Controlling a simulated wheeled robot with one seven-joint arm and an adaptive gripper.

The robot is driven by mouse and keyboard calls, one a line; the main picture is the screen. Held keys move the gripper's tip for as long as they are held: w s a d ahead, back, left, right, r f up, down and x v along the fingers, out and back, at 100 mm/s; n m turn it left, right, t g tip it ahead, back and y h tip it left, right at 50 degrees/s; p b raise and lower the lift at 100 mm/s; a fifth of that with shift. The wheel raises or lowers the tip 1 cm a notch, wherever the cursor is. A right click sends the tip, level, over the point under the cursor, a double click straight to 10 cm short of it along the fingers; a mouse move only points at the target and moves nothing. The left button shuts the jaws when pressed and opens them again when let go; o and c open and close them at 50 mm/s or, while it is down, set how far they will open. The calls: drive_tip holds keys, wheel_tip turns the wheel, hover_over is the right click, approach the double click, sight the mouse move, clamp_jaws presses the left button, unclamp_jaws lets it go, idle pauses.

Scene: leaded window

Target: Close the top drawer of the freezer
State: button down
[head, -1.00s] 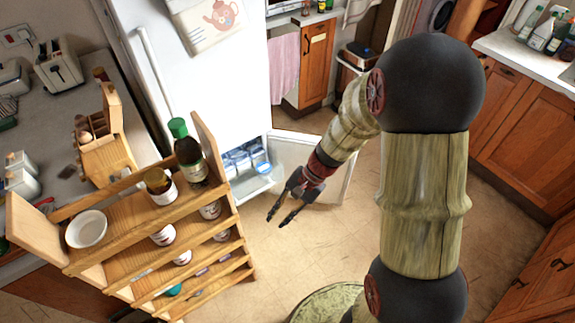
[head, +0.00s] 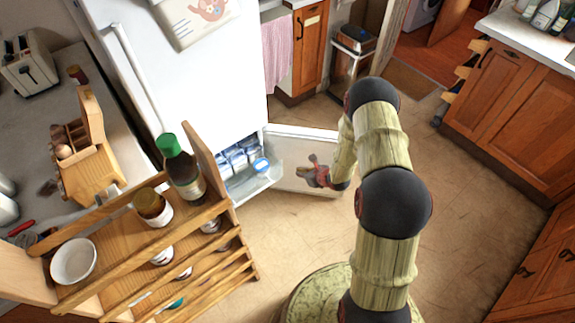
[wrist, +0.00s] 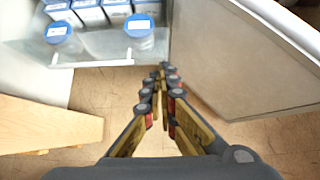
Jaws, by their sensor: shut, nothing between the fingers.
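The freezer (head: 225,165) is the lower compartment of the white fridge, and its door (head: 290,150) stands open to the right. The top drawer (head: 255,183) is pulled out, with a clear front. White-and-blue cartons and blue-lidded tubs lie in it. In the wrist view the drawer (wrist: 100,50) is at the upper left and the open door (wrist: 245,70) at the right. My gripper (head: 309,172) is right of the drawer, in front of the open door. In the wrist view its fingers (wrist: 163,72) are together and empty, their tips near the drawer's front right corner; contact is unclear.
A wooden rack (head: 190,215) with jars, a bottle and a white bowl stands left of the drawer. Its wood (wrist: 45,125) shows at the left of the wrist view. Open floor (head: 270,235) lies before the freezer. Wooden cabinets (head: 500,95) stand to the right.

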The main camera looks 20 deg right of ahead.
sight(258, 141)
drive_tip(key=shift+w+a+r+b+x, duration=0.1)
drive_tip(key=shift+w+r+b+x, duration=0.35)
drive_tip(key=shift+x, duration=1.65)
drive_tip(key=shift+w+a+r+b+x, duration=0.15)
drive_tip(key=shift+b+x, duration=0.65)
drive_tip(key=shift+x, duration=1.35)
drive_tip(key=shift+w+a+r+b+x, duration=0.1)
drive_tip(key=shift+w+r+b+x, duration=0.4)
drive_tip(key=shift+x, duration=1.6)
drive_tip(key=shift+s+f, duration=0.15)
drive_tip(key=w+a+b, duration=0.1)
drive_tip(key=w+a, duration=0.1)
drive_tip(key=w, duration=0.4)
drive_tip(key=w+a+b, duration=0.2)
drive_tip(key=w, duration=0.5)
drive_tip(key=w+a+b, duration=0.1)
drive_tip(key=w+a, duration=0.1)
drive_tip(key=w, duration=0.5)
drive_tip(key=shift+w+a+f+b, duration=0.1)
drive_tip(key=shift+w+a+b, duration=0.1)
drive_tip(key=shift+a+b, duration=0.2)
drive_tip(key=shift+w, duration=0.3)
